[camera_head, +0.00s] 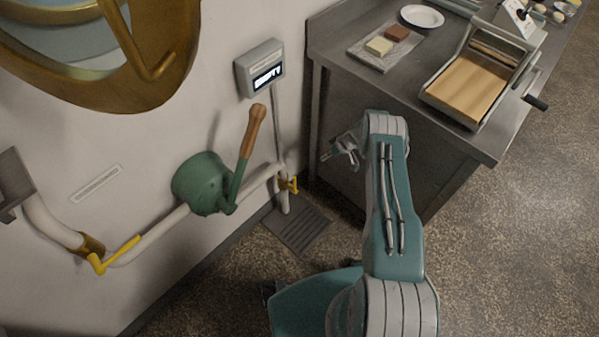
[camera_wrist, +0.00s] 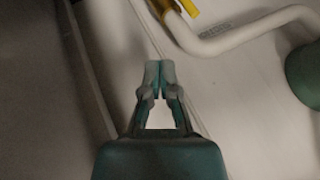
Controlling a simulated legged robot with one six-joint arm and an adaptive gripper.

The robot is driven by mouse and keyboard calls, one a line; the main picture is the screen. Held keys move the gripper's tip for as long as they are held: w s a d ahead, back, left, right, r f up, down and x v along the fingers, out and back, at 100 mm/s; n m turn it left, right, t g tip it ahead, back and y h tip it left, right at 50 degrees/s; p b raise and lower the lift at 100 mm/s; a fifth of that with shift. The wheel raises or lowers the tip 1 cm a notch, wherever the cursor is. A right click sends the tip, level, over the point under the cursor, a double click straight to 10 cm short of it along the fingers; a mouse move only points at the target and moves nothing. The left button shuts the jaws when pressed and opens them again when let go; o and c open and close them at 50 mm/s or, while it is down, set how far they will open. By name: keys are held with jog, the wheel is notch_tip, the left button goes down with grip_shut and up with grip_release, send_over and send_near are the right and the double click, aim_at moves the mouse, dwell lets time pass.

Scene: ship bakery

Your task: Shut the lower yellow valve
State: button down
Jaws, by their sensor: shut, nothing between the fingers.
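Two yellow valves sit on the white wall pipe. One yellow valve (camera_head: 118,254), with a long handle along the pipe, is at the left bend. A smaller yellow valve (camera_head: 289,184) is at the right, just above the floor drain. I cannot tell for certain which is the lower one. My gripper (camera_head: 326,156) is shut and empty, in front of the counter, up and right of the small valve and apart from both. In the wrist view the shut fingers (camera_wrist: 159,64) point at the wall, with a yellow valve handle (camera_wrist: 188,7) cut off at the top edge.
A green pump (camera_head: 200,184) with a wooden lever (camera_head: 251,132) sits between the valves; part shows in the wrist view (camera_wrist: 306,76). A display box (camera_head: 261,69) reads "EMPTY". A steel counter (camera_head: 341,73) stands at right.

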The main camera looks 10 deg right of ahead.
jog(key=shift+s+f, duration=0.15)
jog(key=shift+f, duration=0.55)
jog(key=shift+s+f, duration=0.1)
jog(key=shift+f, duration=0.55)
jog(key=x, duration=1)
jog(key=shift+a, duration=0.15)
jog(key=shift+s+a, duration=0.35)
jog(key=shift+a, duration=0.5)
jog(key=shift+s+a, duration=0.3)
jog(key=shift+a, duration=0.55)
